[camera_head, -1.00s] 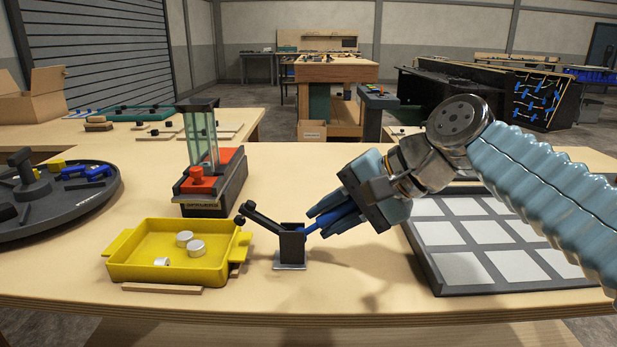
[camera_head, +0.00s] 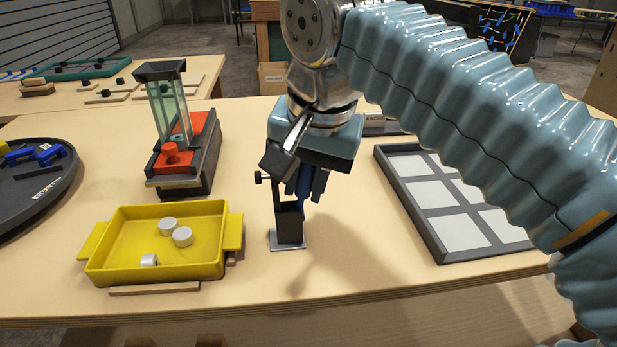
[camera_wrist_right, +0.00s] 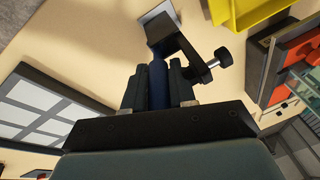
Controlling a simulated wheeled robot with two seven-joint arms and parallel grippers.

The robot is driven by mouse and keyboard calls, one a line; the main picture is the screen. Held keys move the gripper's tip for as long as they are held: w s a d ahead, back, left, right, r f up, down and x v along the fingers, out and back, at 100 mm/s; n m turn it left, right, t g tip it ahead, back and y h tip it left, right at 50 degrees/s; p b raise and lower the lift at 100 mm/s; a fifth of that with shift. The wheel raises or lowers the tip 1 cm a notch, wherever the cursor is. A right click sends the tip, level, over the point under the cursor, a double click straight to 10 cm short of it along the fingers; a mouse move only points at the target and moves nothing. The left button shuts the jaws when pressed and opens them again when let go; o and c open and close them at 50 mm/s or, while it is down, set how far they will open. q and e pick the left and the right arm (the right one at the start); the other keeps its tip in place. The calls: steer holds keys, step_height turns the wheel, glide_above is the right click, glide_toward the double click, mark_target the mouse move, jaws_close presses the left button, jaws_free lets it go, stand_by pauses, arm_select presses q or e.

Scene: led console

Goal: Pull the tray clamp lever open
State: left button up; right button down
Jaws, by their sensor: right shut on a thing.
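The tray clamp (camera_head: 289,227) is a dark block on a small metal plate on the table, just right of the yellow tray (camera_head: 200,272). Its blue lever (camera_head: 303,188) stands near upright, mostly hidden by my right gripper (camera_head: 305,186). That gripper comes from above and is shut on the lever. In the right wrist view the blue lever (camera_wrist_right: 158,84) lies between the fingers. The dark clamp arm with its knob (camera_head: 258,177) is raised, clear of the tray; the knob also shows in the right wrist view (camera_wrist_right: 222,58). My left gripper is out of view.
White discs (camera_head: 182,237) lie in the tray. A red and black device with a clear column (camera_head: 187,150) stands behind it. A dark round turntable (camera_head: 40,190) is at left, a grey panel with white squares (camera_head: 450,205) at right. The table front is clear.

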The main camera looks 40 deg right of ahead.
stand_by(0.5)
steer(key=c, duration=1.1)
jaws_free()
steer(key=shift+c, duration=0.2)
steer(key=shift+o, duration=0.7)
